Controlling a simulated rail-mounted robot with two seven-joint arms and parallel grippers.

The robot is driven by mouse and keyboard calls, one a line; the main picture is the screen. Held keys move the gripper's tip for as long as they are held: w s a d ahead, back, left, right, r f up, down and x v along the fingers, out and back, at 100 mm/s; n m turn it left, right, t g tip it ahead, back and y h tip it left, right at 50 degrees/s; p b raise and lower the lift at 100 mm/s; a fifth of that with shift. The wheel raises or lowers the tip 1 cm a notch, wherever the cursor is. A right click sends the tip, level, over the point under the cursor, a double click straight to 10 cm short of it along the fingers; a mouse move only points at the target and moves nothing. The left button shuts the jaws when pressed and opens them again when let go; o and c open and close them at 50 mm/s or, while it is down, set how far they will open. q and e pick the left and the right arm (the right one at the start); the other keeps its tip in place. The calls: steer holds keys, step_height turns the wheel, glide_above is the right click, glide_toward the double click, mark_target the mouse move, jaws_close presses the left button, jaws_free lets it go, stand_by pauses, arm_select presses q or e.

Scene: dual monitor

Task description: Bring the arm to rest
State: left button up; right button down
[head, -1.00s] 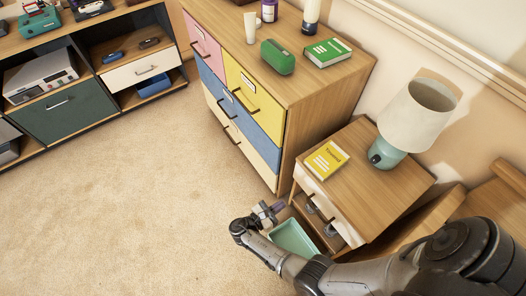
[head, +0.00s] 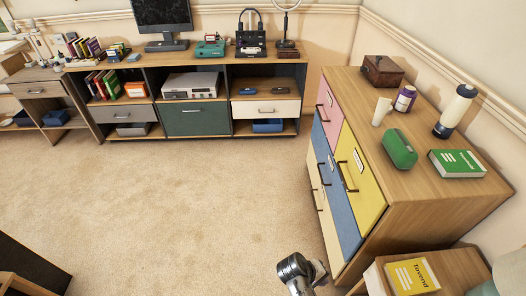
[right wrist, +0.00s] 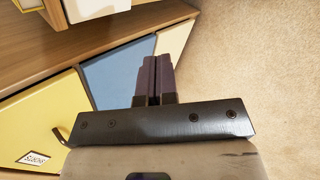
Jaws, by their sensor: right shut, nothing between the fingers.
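My right arm (head: 297,275) comes in at the bottom edge of the head view, with only its end part showing beside the dresser's lower front. In the right wrist view my right gripper (right wrist: 156,72) has its two dark fingers together with nothing between them. The fingers show in front of the dresser's blue drawer (right wrist: 115,75), and I cannot tell how far apart they are. My left gripper is in neither view now.
The wooden dresser (head: 425,200) with coloured drawers stands at the right, holding a green speaker-like object (head: 399,150), a green book (head: 457,163) and bottles. A nightstand (head: 455,268) with a yellow book (head: 412,276) is at lower right. The carpet (head: 190,200) is open.

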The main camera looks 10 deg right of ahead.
steer(key=w+a+r+m+t+y, duration=0.2)
steer(key=w+r+m+t+y, duration=0.15)
steer(key=r, duration=0.35)
steer(key=s+a+r+n+t+y+p, duration=0.1)
steer(key=s+a+r+t+y, duration=0.15)
steer(key=r, duration=0.35)
steer(key=s+a+r+t+y+p, duration=0.1)
steer(key=s+r+t+y+p, duration=0.1)
steer(key=s+r, duration=0.3)
steer(key=s+d+r+n+g+p, duration=0.1)
steer(key=s+n+g+p, duration=0.3)
steer(key=s, duration=1.4)
step_height(320, 180, up, 38)
steer(key=m+t+p, duration=0.1)
steer(key=m+p, duration=0.1)
steer(key=p, duration=3.6)
steer(key=shift+w+f, duration=0.2)
steer(key=shift+w, duration=0.25)
steer(key=shift+d, duration=0.1)
